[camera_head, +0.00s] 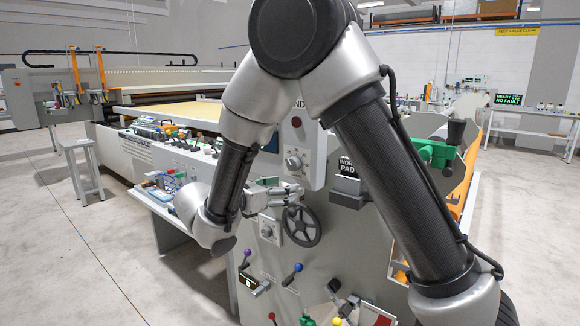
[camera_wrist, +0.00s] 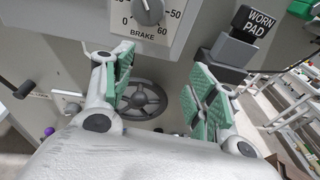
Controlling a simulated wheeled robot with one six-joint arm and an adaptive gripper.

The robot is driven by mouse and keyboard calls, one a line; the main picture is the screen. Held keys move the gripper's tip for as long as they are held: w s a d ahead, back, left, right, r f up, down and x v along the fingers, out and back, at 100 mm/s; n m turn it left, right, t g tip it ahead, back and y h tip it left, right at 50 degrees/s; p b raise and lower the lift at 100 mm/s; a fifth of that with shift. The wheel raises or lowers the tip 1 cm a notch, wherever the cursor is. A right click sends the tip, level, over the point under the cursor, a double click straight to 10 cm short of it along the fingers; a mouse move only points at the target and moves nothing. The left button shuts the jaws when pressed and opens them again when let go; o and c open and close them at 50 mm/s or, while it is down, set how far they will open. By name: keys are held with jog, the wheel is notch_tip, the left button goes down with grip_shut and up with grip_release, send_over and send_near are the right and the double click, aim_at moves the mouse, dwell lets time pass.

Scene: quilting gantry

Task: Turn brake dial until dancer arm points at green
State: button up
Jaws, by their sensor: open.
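The brake dial (camera_head: 294,162) is a grey knob on a light panel, in the middle of the head view. In the wrist view the brake dial (camera_wrist: 149,10) is cut by the top edge, above the word BRAKE, with 0, 50 and 60 readable around it. My gripper (camera_head: 285,191) is just below the dial panel in the head view. In the wrist view my gripper (camera_wrist: 160,82) is open, its green pads wide apart with nothing between them touching; the dial is beyond the fingertips. I cannot make out the dancer arm or its green mark.
A dark spoked handwheel (camera_head: 301,226) is just below my gripper; it also shows between the fingers in the wrist view (camera_wrist: 142,100). A WORN PAD sign (camera_head: 347,167) on a grey block stands right of the dial. Coloured levers (camera_head: 292,275) project lower down. Open floor lies left.

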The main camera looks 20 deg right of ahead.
aim_at(291, 165)
notch_tip(291, 165, up, 4)
jog(key=w+a+r+n+t, duration=0.1)
jog(key=w+a+n+t, duration=0.1)
jog(key=shift+h, duration=0.4)
jog(key=x, duration=0.7)
jog(key=shift+d+f, duration=0.2)
jog(key=shift+d, duration=0.1)
jog(key=c, duration=1)
